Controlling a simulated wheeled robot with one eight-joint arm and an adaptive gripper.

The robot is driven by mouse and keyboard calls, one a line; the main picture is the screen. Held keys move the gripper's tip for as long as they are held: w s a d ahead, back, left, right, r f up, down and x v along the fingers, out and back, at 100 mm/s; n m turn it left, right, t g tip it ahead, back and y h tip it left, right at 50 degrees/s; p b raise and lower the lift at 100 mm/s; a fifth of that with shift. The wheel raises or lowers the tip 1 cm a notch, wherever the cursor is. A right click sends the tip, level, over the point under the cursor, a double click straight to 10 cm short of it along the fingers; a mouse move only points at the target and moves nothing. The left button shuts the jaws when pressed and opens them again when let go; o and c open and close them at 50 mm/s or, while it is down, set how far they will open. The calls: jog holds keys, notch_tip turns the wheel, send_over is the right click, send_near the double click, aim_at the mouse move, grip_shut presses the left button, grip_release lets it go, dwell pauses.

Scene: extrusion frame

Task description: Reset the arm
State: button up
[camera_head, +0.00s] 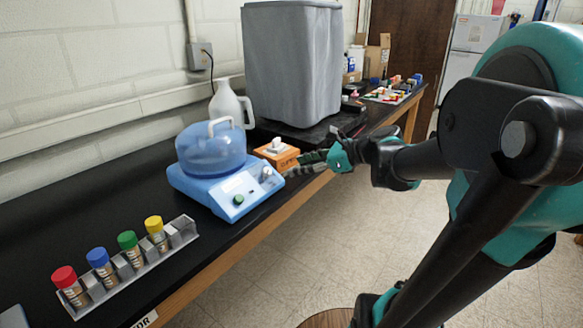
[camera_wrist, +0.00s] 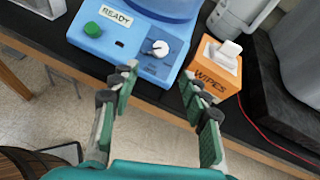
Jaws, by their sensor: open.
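My arm is teal and black and reaches in from the right in the head view. My gripper (camera_head: 308,162) is at the bench's front edge, just right of the blue machine and near the orange wipes box. In the wrist view my gripper (camera_wrist: 160,85) has its two green-padded fingers spread apart with nothing between them. The blue machine (camera_wrist: 118,42) lies just beyond the fingertips, with a green button, a white dial and a label reading READY. The orange wipes box (camera_wrist: 215,70) is beyond the right finger.
A rack (camera_head: 140,268) holds vials with red, blue, green and yellow caps at the bench's left. A second rack (camera_head: 385,95) is farther back. Open floor (camera_head: 270,255) lies in front.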

jog(key=shift+s+d+r, duration=0.15)
jog(key=shift+s+d, duration=0.05)
jog(key=shift+d, duration=0.1)
